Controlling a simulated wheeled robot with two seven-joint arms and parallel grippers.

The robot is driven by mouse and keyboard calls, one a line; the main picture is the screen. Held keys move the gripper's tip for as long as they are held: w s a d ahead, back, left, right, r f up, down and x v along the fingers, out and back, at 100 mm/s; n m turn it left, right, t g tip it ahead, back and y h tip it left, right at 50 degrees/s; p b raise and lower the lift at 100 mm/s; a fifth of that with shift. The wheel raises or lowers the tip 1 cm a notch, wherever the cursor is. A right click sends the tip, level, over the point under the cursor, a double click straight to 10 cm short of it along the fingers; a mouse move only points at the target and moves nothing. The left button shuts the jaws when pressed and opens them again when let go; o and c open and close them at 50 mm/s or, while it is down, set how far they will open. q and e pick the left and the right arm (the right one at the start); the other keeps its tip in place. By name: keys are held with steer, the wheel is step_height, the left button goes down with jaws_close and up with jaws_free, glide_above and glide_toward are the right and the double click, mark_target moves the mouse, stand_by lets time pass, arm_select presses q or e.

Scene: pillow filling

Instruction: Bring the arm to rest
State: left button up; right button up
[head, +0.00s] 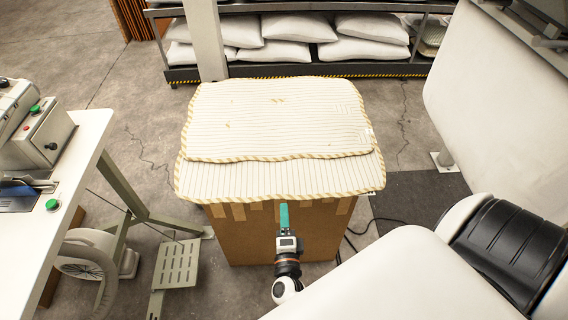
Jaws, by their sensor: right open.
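My right gripper (284,212) points away from me, low at the front of a brown cardboard box (240,237). Its teal finger shows edge-on near the box's front face, and nothing shows held in it. It is open. I cannot tell whether it touches the box. A striped cream pillow cover (278,118) with a twisted yellow-and-white cord edge lies over the box top, in two overlapping layers, and overhangs the rim. My left gripper is out of view.
A white table (88,150) with a sewing machine (30,125) stands at left, with a foot pedal (178,265) below. White pillows (300,27) fill a rack at the back. A large white machine body (490,90) is at right. A dark mat (415,195) and cable lie near the box.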

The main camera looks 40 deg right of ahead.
stand_by(0.3)
steer(key=s+a+f+n+g+y+b, duration=0.2)
steer(key=s+f+n+y, duration=0.15)
steer(key=f+n, duration=0.45)
steer(key=s+a+f+n+g+y+b, duration=0.25)
steer(key=s+f+n, duration=0.2)
steer(key=f, duration=0.65)
steer(key=s+a+f+n+g+y+b, duration=0.1)
steer(key=s+a+f+n+g+y, duration=0.2)
steer(key=f+n, duration=0.5)
steer(key=s+d+f+n+g+b, duration=0.1)
steer(key=s+d+f+n+g, duration=0.2)
steer(key=s+f, duration=0.4)
steer(key=s+d+f+n+g+b, duration=0.2)
steer(key=s+f, duration=0.5)
steer(key=s, duration=0.8)
steer(key=shift+d+n+g, duration=0.4)
steer(key=shift+n+g, duration=0.25)
steer(key=shift+g, duration=0.3)
